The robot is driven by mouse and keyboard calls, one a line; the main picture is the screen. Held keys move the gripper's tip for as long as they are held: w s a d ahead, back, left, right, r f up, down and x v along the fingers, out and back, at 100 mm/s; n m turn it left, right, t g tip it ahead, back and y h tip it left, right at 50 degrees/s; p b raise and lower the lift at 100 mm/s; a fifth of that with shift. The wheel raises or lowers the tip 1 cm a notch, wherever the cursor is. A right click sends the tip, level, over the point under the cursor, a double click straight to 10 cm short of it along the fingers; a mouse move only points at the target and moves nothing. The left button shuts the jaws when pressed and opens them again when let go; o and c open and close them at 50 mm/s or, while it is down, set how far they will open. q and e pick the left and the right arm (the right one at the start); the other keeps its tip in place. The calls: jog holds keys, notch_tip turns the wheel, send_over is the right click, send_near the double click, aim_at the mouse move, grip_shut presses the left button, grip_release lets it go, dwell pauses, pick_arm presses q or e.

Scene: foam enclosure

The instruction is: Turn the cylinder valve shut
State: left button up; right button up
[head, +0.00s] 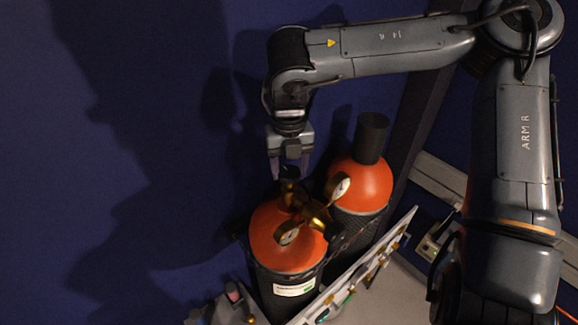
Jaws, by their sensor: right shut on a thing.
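A gas cylinder (285,248) with an orange-red top and a dark body stands upright at the lower middle of the head view. A brass valve and regulator (314,214) with two round gauges sits on its top. The valve's dark knob (290,173) points upward. My right gripper (290,173) reaches down from above and is shut on this knob, with a finger on each side. The fingers partly hide the knob, so its turn angle cannot be told. My left gripper is not in view.
A second orange-topped cylinder (361,184) with a tall dark cap (371,137) stands close behind to the right. A pale panel with fittings (365,268) stands in front on the right. Dark blue foam walls (130,150) lie behind; the left side is clear.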

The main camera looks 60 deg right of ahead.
aim_at(289, 172)
dwell(0.3)
jog(key=o, duration=1.1)
jog(key=shift+c, duration=0.2)
notch_tip(289, 172, up, 11)
jog(key=shift+b, duration=0.45)
